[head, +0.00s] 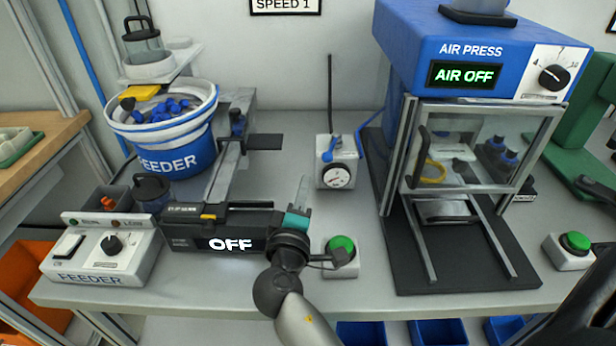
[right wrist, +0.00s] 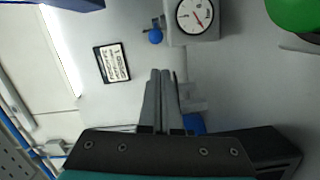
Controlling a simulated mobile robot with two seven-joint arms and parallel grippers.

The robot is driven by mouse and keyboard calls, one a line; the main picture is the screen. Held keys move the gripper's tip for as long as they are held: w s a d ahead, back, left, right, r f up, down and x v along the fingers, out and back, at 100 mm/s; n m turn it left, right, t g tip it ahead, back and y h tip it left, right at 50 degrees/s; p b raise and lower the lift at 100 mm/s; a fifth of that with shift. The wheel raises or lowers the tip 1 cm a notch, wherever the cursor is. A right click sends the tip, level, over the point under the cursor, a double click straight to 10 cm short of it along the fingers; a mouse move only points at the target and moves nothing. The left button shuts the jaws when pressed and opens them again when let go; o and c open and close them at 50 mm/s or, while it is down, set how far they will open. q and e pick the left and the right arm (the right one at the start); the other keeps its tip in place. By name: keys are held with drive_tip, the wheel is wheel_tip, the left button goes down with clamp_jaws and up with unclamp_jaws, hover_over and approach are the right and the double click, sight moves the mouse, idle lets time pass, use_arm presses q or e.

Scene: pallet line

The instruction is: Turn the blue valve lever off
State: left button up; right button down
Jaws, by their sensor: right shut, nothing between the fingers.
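The blue valve lever (head: 331,150) sits on top of a small white valve block (head: 325,170) with a round gauge (head: 337,176), at the back of the bench in the head view. In the right wrist view the gauge (right wrist: 198,15) is at the top, with a blue knob (right wrist: 155,36) to its left, which may be the lever's end. My right gripper (head: 303,180) has a teal body and is shut and empty. Its fingers point toward the back, left of the valve block and apart from it. The fingers (right wrist: 163,72) also show shut in the right wrist view. My left gripper is out of view.
A black unit reading OFF (head: 230,244) lies left of my right gripper. A green button (head: 342,247) is just right of it. The blue air press (head: 480,45) stands to the right, the blue feeder bowl (head: 175,150) to the left. The bench around the valve block is partly clear.

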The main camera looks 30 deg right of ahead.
sight(332, 147)
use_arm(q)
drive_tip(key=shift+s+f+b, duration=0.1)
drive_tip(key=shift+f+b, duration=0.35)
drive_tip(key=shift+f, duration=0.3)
use_arm(e)
drive_tip(key=shift+s+a+h, duration=0.15)
drive_tip(key=shift+s+h, duration=0.15)
drive_tip(key=shift+s, duration=0.4)
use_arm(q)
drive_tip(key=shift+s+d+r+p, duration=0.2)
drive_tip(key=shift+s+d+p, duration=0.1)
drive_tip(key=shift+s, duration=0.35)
use_arm(e)
drive_tip(key=x, duration=1)
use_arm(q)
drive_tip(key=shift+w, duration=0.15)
use_arm(e)
drive_tip(key=shift+r, duration=0.1)
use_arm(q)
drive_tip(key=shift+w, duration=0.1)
use_arm(e)
drive_tip(key=shift+n+t, duration=0.3)
drive_tip(key=shift+n, duration=0.1)
